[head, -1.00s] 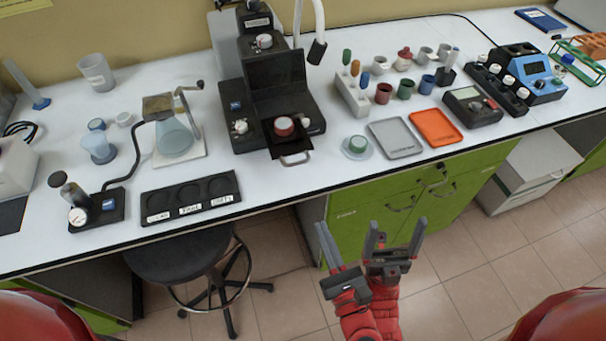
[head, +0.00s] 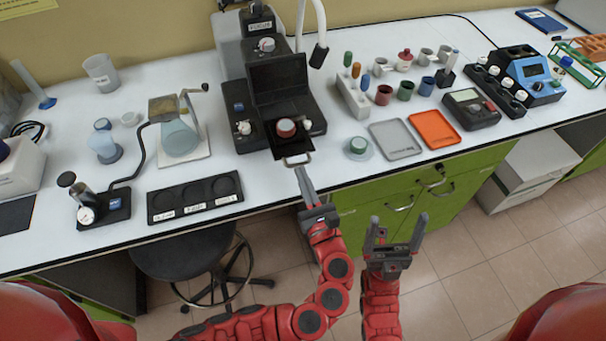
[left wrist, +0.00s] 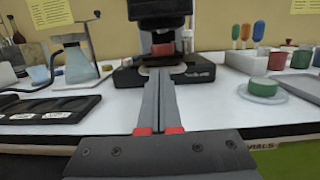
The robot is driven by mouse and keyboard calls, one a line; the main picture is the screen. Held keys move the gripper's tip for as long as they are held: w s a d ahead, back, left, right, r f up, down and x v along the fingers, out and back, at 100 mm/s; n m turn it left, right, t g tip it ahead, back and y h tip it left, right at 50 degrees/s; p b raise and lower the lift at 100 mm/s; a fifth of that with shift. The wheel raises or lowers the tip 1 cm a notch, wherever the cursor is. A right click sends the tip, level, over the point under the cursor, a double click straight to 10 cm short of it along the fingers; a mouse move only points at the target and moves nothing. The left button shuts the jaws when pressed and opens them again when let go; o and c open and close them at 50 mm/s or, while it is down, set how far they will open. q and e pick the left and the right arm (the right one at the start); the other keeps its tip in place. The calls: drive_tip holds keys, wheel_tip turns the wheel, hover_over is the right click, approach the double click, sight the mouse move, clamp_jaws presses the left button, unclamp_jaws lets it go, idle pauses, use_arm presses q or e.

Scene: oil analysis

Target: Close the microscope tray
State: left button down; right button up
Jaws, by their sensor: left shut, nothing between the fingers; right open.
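The black microscope (head: 265,85) stands at the back of the white bench. Its tray (head: 292,148) is pulled out at the front, with a metal handle (head: 297,162) on its front edge. A red-sided container with a pale top (head: 286,128) sits on the tray. My left gripper (head: 301,171) is shut and empty, its fingertips close to the handle. In the left wrist view the shut fingers (left wrist: 160,75) point at the tray front; I cannot tell whether they touch it. My right gripper (head: 396,222) is open and empty, below the bench edge in front of the green cabinet.
A black slotted tray (head: 195,199) lies left of the microscope. A green-topped container on a dish (head: 358,148), a grey tray (head: 395,139) and an orange tray (head: 435,129) lie to its right. A black stool (head: 185,255) stands below the bench.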

sight(290, 147)
use_arm(q)
drive_tip(key=shift+w, duration=0.1)
drive_tip(key=x, duration=0.3)
drive_tip(key=f+p+x, duration=0.1)
drive_tip(key=x, duration=0.6)
drive_tip(key=shift+w+d+f, duration=0.1)
drive_tip(key=shift+w+f, duration=0.1)
drive_tip(key=shift+f, duration=0.15)
drive_tip(key=shift+w+r, duration=0.1)
drive_tip(key=shift+w, duration=0.1)
drive_tip(key=shift+s+r, duration=0.1)
drive_tip(key=shift+r, duration=0.05)
drive_tip(key=shift+a+p, duration=0.2)
drive_tip(key=shift+p, duration=0.1)
